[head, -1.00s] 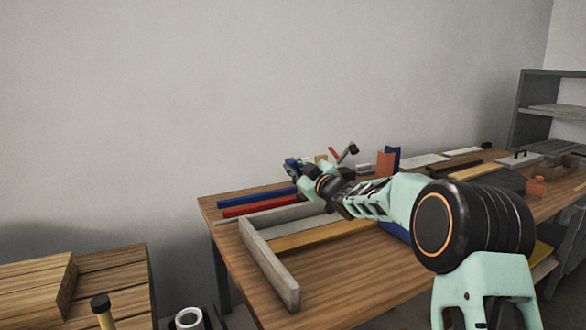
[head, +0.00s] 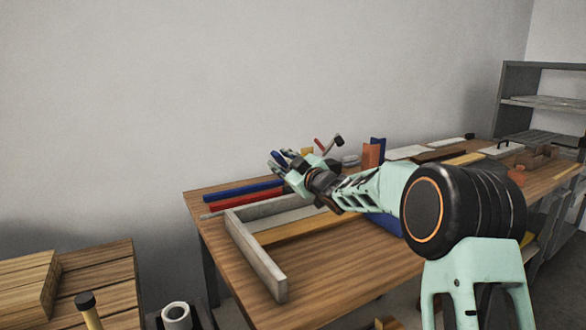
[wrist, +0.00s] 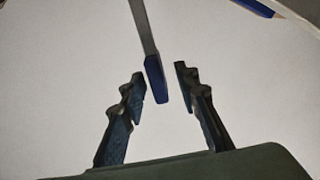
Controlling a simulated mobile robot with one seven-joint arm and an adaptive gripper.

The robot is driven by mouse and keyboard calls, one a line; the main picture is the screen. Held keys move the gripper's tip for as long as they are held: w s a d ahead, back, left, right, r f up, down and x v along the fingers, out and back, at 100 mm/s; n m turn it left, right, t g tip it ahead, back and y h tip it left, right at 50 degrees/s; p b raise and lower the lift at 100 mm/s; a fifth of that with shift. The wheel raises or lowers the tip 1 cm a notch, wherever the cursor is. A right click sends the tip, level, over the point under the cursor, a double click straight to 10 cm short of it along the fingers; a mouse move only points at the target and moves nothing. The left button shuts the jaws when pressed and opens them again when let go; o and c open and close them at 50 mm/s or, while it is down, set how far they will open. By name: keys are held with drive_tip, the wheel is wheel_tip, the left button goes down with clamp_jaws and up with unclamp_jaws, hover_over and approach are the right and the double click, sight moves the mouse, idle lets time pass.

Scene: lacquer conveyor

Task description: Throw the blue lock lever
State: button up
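The blue lock lever (wrist: 155,79) shows in the wrist view as a grey bar with a blue end. Its blue end is between the two fingertips of my gripper (wrist: 159,84), with a gap on each side, so it does not look gripped. The fingers are spread apart. In the head view my gripper (head: 281,161) is above the back left part of the workbench, and blue shows at its fingers. I cannot clearly tell lever from fingers there. The lever's base is hidden.
A red lever (head: 319,145) and a black-knobbed lever (head: 336,141) stand just right of my gripper. Blue (head: 232,188) and red (head: 240,203) bars and a grey frame (head: 256,258) lie on the wooden workbench (head: 335,279). Its front is clear.

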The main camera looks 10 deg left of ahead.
drive_tip(key=v, duration=1)
drive_tip(key=shift+s+d, duration=0.15)
drive_tip(key=shift+s, duration=0.1)
